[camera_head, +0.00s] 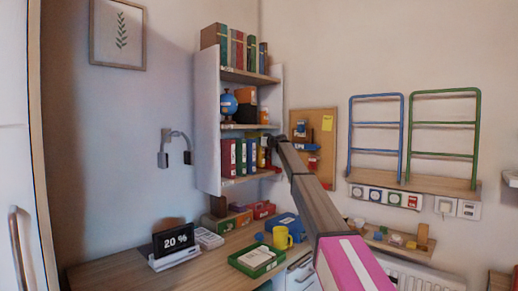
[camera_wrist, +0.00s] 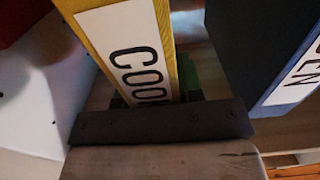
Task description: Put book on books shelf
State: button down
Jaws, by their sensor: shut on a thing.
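A yellow book (camera_wrist: 97,47) with a white label reading "COO" is held in my gripper (camera_wrist: 160,121). In the head view the book (camera_head: 262,157) shows at the right end of the lower compartment of the wall bookshelf (camera_head: 207,130). My gripper (camera_head: 271,143) is shut on it at the shelf's open right front. The dark gripper body hides the book's lower end in the wrist view. A dark blue book (camera_wrist: 250,45), its label ending in "EN", stands to the right there, apart from the yellow one.
Red, green and blue books (camera_head: 240,156) stand in the same compartment. A globe (camera_head: 228,104) and boxes fill the compartment above, and more books (camera_head: 238,50) line the top. Below, the desk (camera_head: 110,272) holds a green tray (camera_head: 257,262), a yellow mug (camera_head: 281,238) and a clock (camera_head: 174,241).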

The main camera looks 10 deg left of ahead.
notch_tip(320, 180, down, 3)
jog(key=shift+f, duration=0.2)
jog(key=c, duration=0.8)
grip_release()
jog(key=shift+f, duration=0.1)
jog(key=v, duration=1.2)
jog(key=shift+s, duration=0.1)
